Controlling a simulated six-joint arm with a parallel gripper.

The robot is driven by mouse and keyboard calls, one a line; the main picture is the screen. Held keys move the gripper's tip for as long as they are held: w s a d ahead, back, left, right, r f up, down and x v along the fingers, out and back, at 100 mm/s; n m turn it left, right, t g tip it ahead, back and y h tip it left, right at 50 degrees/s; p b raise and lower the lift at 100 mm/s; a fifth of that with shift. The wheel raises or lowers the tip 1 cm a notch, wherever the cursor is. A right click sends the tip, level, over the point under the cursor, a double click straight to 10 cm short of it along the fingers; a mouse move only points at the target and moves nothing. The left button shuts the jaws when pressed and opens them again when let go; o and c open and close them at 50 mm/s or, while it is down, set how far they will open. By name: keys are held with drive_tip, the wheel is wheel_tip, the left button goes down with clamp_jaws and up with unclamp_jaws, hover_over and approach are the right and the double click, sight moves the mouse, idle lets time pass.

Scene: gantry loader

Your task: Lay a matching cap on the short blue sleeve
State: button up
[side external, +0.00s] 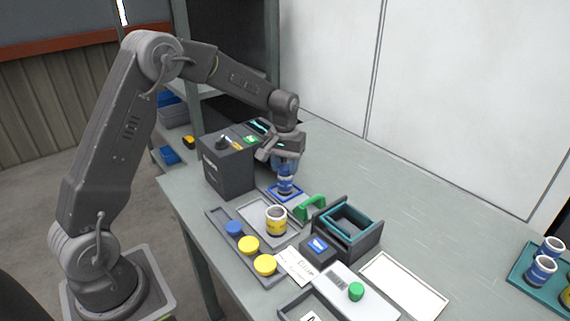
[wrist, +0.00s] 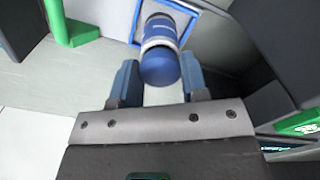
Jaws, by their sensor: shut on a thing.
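My gripper (wrist: 159,78) is shut on a blue cap (wrist: 159,68), which sits between its two blue fingers in the wrist view. A blue sleeve (side external: 286,187) with a white band stands upright inside a blue square frame (side external: 274,193), directly under my gripper (side external: 286,166). In the wrist view the sleeve (wrist: 160,27) lies right beyond the cap, lined up with it. I cannot tell whether the cap touches the sleeve's rim. Another blue cap (side external: 234,228) and two yellow caps (side external: 248,244) lie in a grey tray (side external: 214,214).
A yellow sleeve (side external: 276,222) stands on a pale plate beside the cap tray. A green handle (side external: 311,207) and a dark box with a teal insert (side external: 350,219) are close right. A dark control box (side external: 228,167) stands left. A teal tray (side external: 522,277) holds blue sleeves.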

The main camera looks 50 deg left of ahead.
drive_tip(key=o, duration=1)
drive_tip(key=shift+o, duration=0.2)
drive_tip(key=shift+o, duration=1.3)
drive_tip(key=shift+r, duration=0.1)
drive_tip(key=shift+r, duration=2.9)
